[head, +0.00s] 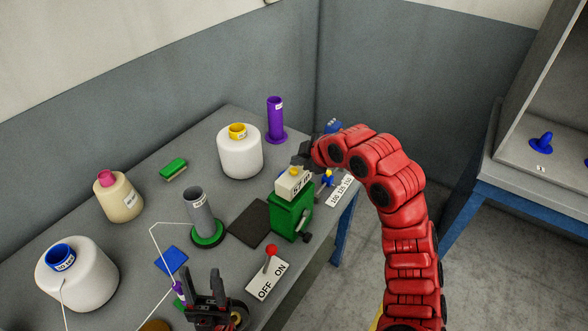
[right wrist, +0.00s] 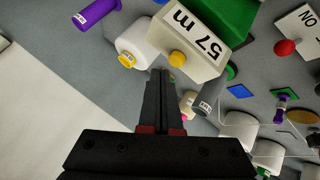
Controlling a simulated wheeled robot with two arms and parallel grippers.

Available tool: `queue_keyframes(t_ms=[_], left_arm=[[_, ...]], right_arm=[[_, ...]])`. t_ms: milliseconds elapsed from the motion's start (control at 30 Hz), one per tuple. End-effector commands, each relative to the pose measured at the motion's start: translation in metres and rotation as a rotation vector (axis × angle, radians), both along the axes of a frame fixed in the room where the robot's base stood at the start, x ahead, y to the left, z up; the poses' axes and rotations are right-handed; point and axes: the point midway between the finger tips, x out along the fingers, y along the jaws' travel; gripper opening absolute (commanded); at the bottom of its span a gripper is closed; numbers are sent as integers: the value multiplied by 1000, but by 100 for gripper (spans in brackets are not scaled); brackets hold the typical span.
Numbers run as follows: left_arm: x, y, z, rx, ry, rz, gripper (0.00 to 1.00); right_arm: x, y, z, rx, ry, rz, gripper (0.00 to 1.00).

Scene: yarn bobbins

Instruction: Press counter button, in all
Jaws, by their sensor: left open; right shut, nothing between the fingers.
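The counter (head: 291,186) is a cream box on a green machine (head: 291,215); its face reads "57 m" in the right wrist view (right wrist: 186,28). A yellow button (right wrist: 177,58) sticks out of the counter's top; it also shows in the head view (head: 294,172). My right gripper (head: 303,158) is shut and empty, just above and behind the counter; in the right wrist view its fingertips (right wrist: 161,72) appear close beside the yellow button. I cannot tell whether they touch. My left gripper (head: 216,283) is open at the table's near side, apart from the counter.
A red-knobbed lever (head: 271,251) stands on an OFF/ON plate in front of the green machine. A grey tube (head: 198,214) on a green base, a white yarn cone (head: 239,153) and a purple bobbin (head: 276,120) stand nearby. A dark mat (head: 250,222) lies left of the machine.

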Motion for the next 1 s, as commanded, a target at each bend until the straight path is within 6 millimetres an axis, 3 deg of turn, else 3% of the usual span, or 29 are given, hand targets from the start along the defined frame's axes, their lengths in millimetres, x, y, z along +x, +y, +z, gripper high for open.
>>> queue_keyframes(t_ms=[1000], left_arm=[[0,0,-11,0,0,0,50]], right_arm=[[0,0,-8,0,0,0,0]])
